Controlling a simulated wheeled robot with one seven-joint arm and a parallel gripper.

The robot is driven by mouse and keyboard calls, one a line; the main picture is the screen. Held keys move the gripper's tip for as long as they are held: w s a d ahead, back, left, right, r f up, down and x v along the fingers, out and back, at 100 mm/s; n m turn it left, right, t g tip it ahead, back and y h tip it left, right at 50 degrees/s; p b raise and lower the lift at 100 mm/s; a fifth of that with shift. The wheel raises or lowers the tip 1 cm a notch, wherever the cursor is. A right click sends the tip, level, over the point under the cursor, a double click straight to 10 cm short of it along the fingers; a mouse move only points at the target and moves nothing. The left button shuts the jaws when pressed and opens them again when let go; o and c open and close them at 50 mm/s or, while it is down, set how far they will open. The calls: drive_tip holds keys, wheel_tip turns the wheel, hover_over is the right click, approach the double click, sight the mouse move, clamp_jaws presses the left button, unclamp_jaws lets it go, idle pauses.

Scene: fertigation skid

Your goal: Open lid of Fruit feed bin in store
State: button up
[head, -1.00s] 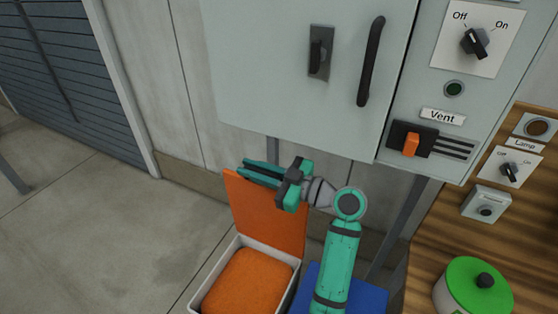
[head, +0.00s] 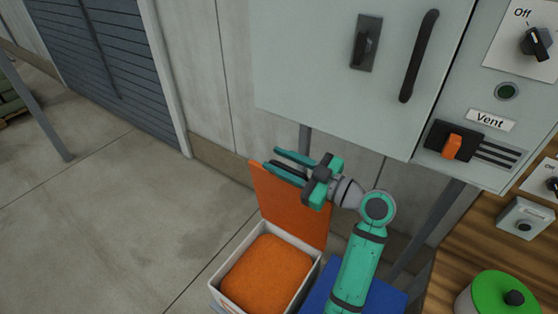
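A white bin (head: 229,251) with an orange lid (head: 285,208) stands on the floor below the cabinet. The lid is raised and stands steeply up at the bin's back edge. Orange contents (head: 266,274) show inside the open bin. No label that names the bin can be read in this view. My gripper (head: 278,160) is at the upper edge of the lid, in front of part of it. Its fingers are spread and point left, with nothing seen between them. I cannot tell whether the gripper touches the lid.
A blue lid or surface (head: 368,290) lies right of the orange bin, partly behind my arm. A grey cabinet (head: 325,75) with a dark handle hangs above. A wooden counter (head: 450,262) with a green-lidded pot (head: 497,297) is at right.

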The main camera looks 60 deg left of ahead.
drive_tip(key=v, duration=0.9)
drive_tip(key=shift+d, duration=0.2)
drive_tip(key=shift+w+d, duration=0.3)
drive_tip(key=shift+d, duration=0.25)
drive_tip(key=v, duration=1.2)
drive_tip(key=shift+d, duration=0.15)
idle(0.4)
drive_tip(key=shift+w, duration=0.1)
